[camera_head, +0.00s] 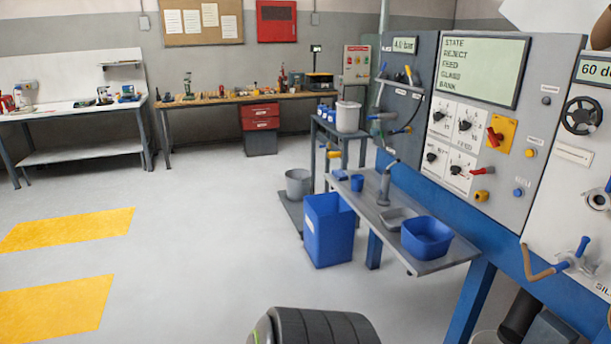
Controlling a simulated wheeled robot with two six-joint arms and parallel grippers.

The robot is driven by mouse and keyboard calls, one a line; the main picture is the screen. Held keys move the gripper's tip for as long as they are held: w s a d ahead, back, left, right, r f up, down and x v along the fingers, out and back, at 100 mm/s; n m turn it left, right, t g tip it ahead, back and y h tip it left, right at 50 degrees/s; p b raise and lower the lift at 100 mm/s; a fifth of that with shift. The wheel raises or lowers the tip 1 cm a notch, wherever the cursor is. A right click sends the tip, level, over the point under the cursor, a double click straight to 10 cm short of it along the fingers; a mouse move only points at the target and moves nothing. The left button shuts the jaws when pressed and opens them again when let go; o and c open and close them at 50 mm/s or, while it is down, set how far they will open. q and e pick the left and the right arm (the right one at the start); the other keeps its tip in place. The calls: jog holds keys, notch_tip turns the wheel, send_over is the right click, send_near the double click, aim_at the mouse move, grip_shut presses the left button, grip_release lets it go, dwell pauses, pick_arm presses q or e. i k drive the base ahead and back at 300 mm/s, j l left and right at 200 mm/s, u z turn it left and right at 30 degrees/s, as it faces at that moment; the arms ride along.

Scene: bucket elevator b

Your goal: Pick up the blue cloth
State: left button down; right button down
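A small flat blue patch (340,175) lies at the far left end of the grey shelf (440,264) in front of the control panel. It may be the blue cloth, but it is too small to tell for sure. A small blue cup (357,182) stands just right of it. Neither of my grippers is in view.
The shelf also holds a grey tool (385,185), a grey tray (398,219) and a blue tub (427,237). A tall blue bin (327,230) and a grey bucket (298,184) stand left of it. Open floor (200,250) with yellow markings (60,230) lies to the left.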

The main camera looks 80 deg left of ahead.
aim_at(339, 174)
jog(key=u, duration=2.55)
jog(key=z, duration=2.05)
jog(key=u, duration=2.05)
jog(key=i+j, duration=0.1)
jog(key=i, duration=0.35)
jog(key=i+j+u, duration=0.1)
jog(key=i, duration=0.4)
